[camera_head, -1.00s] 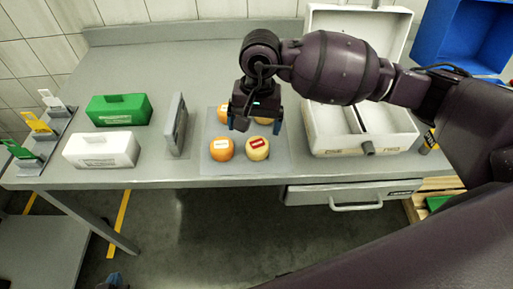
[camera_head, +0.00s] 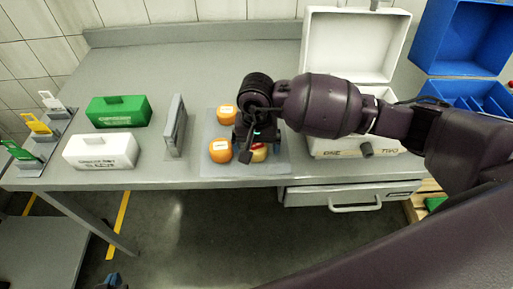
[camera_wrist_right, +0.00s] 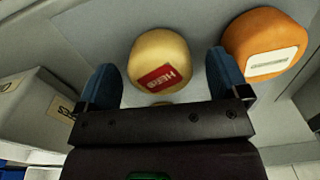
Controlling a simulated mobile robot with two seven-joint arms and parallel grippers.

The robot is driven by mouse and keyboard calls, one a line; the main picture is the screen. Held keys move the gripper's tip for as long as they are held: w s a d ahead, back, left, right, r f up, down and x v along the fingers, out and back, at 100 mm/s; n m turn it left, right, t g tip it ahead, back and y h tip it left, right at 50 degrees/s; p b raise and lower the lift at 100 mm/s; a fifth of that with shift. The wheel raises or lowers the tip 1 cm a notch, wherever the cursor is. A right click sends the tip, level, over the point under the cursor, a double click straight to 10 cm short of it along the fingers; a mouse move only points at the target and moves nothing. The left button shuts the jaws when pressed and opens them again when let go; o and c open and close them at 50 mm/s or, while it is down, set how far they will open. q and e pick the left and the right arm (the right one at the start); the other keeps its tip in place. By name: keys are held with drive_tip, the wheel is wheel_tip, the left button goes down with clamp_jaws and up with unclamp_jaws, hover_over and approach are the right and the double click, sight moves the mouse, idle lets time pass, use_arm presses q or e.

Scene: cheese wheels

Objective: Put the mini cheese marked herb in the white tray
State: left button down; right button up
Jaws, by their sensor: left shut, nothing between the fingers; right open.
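The herb cheese (camera_wrist_right: 160,62), a small pale yellow wheel with a red HERB label, sits on a grey mat (camera_head: 278,165). In the head view the pale cheese (camera_head: 260,152) is partly covered by my right gripper (camera_head: 245,148). In the right wrist view my right gripper (camera_wrist_right: 163,82) is open, one blue finger on each side of the herb cheese and not closed on it. The white tray (camera_head: 320,151), with its raised lid and front labels ONE and TWO, stands right of the mat, partly behind my right arm. My left gripper (camera_head: 113,280) is shut, low at the bottom left.
Orange cheeses (camera_head: 221,151) (camera_head: 227,115) stand close by on the mat; one (camera_wrist_right: 265,45) is just beside a finger. A grey upright plate (camera_head: 175,127), a green box (camera_head: 118,111) and a white box (camera_head: 100,151) stand left. A blue case (camera_head: 462,50) is at the right.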

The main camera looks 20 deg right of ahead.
drive_tip(key=shift+f, duration=0.75)
drive_tip(key=c, duration=1.1)
